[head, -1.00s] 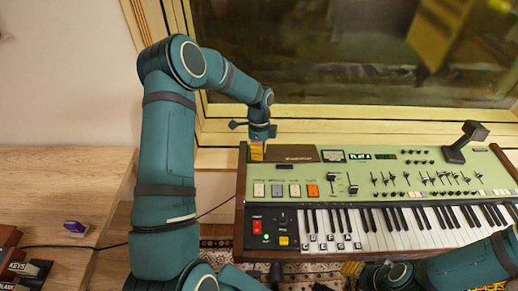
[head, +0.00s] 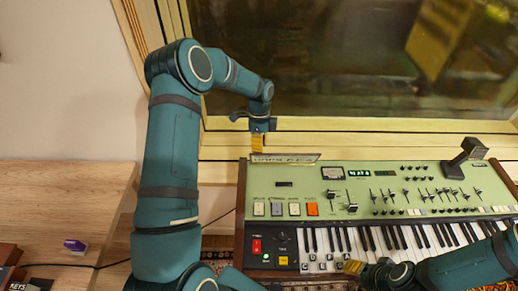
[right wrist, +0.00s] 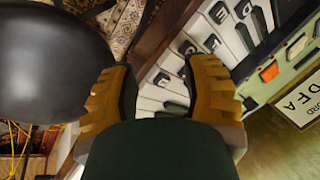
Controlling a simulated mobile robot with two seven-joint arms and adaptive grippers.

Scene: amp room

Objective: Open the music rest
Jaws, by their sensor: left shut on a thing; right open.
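The exact contact is too small to see. My right gripper (head: 353,267) is at the front of the keys. In the right wrist view its yellow fingers (right wrist: 160,95) are open with nothing held between them, and white and black keys show beyond.
A dark upright post (head: 466,156) stands on the keyboard's back right. A window (head: 350,60) and wooden sill lie behind. A wooden table (head: 60,200) with a small purple item (head: 75,246) is at left. A round black seat (right wrist: 50,60) shows in the right wrist view.

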